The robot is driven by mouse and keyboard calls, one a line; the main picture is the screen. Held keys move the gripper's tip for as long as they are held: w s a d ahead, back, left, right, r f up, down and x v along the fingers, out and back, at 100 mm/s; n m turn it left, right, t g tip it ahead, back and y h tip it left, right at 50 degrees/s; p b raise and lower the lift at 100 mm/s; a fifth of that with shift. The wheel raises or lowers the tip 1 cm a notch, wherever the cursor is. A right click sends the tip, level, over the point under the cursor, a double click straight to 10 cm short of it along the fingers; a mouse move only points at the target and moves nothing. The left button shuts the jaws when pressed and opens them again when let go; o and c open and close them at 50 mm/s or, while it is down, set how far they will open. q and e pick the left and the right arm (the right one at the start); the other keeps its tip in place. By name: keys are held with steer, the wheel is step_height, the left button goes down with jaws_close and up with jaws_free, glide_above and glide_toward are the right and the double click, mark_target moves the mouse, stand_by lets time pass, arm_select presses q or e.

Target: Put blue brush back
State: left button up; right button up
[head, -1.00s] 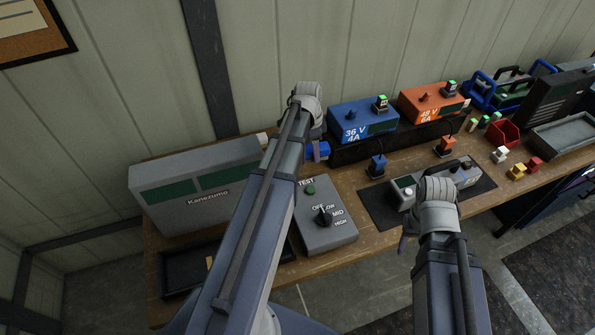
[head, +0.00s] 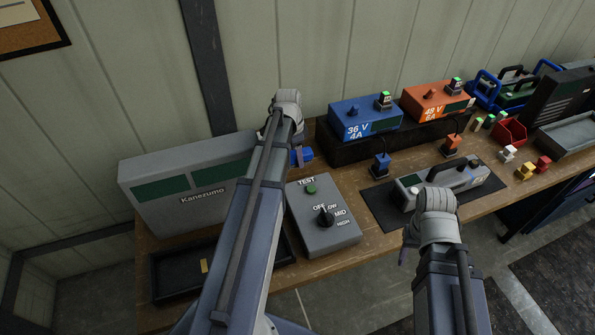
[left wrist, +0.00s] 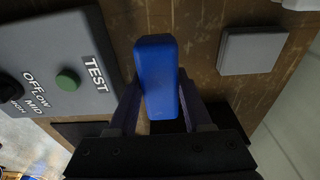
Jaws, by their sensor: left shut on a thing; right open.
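The blue brush shows as a blue block (left wrist: 157,75) in the left wrist view, between the fingers of my left gripper (left wrist: 160,110), which is shut on it. In the head view a bit of the blue brush (head: 303,156) shows just right of my left wrist, behind the grey TEST box (head: 322,240); the arm hides most of that gripper. I cannot tell whether the brush touches the bench. My right gripper (head: 405,252) is open, mostly hidden behind its own wrist, in front of the dark mat.
The wooden bench (head: 365,232) carries a grey Kanezumo case (head: 150,212), a black tray (head: 163,290), and blue (head: 352,108) and orange (head: 425,101) chargers. A grey instrument (head: 470,178) lies on the dark mat (head: 377,207). A flat grey block (left wrist: 252,50) shows in the left wrist view.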

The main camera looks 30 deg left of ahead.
mark_target(294, 154)
arm_select(q)
steer(key=shift+f+b, duration=1.9)
steer(key=shift+f, duration=0.2)
steer(key=shift+r, duration=0.15)
steer(key=o, duration=1.2)
steer(key=r+p, duration=0.8)
steer(key=s+a+r+p, duration=0.1)
steer(key=r+p, duration=0.3)
steer(key=shift+s+d, duration=0.1)
steer(key=shift+d, duration=0.05)
